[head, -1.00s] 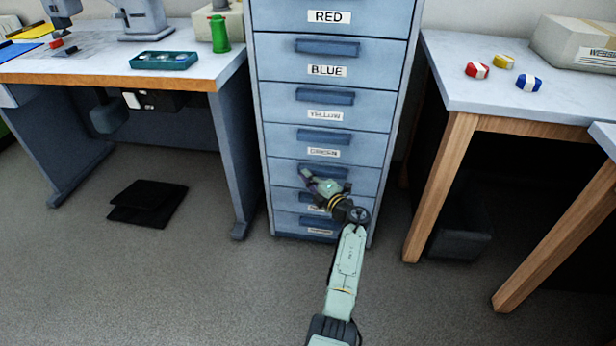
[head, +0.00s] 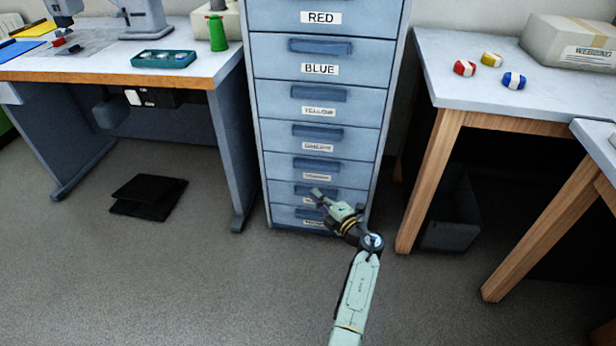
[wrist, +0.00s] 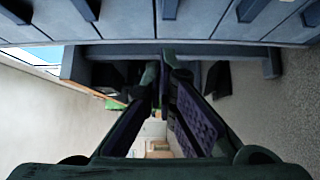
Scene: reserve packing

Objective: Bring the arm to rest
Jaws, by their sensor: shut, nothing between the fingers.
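My gripper (head: 319,195) is at the lower drawers of the blue cabinet (head: 313,177) in the head view, low over the floor. Its fingers are shut and hold nothing. In the wrist view its two dark fingers (wrist: 163,75) meet near the middle of the picture. The cabinet's drawer fronts and handles run along the top of the wrist view, close to my gripper. I cannot tell the exact gap between the fingers and the drawers. My arm reaches up from the bottom of the head view, bent at the wrist.
A sewing-type bench (head: 200,72) stands left with a teal tray (head: 163,60) and a green spool (head: 217,35). A right table (head: 440,75) bears red, yellow and blue-banded rolls and a box (head: 575,42). A dark bin (head: 452,225) sits beneath. The front floor is clear.

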